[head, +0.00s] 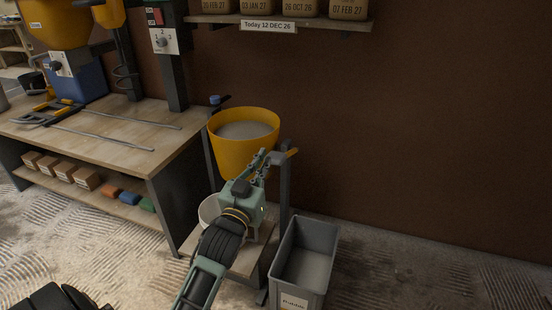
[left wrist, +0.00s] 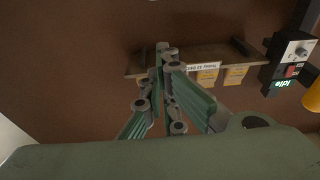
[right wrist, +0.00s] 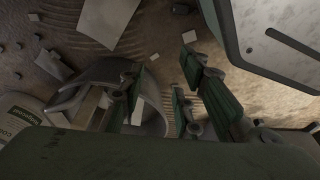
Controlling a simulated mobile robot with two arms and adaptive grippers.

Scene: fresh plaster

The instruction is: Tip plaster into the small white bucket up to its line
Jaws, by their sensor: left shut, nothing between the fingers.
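The yellow tub (head: 240,150) holds grey plaster (head: 246,131) and hangs upright in a dark stand (head: 285,190). My left gripper (head: 266,156) is shut and empty, in front of the tub's right side near the handle; contact cannot be told. Its shut fingers show in the left wrist view (left wrist: 168,62). My right gripper (right wrist: 165,55) is open and empty above the floor.
A grey rubble bin (head: 307,252) stands right of the stand. A workbench (head: 110,135) with tools is at the left. A wall shelf (head: 290,20) holds dated bags and a date sign (head: 268,27). Debris lies in the right wrist view. The wall at right is clear.

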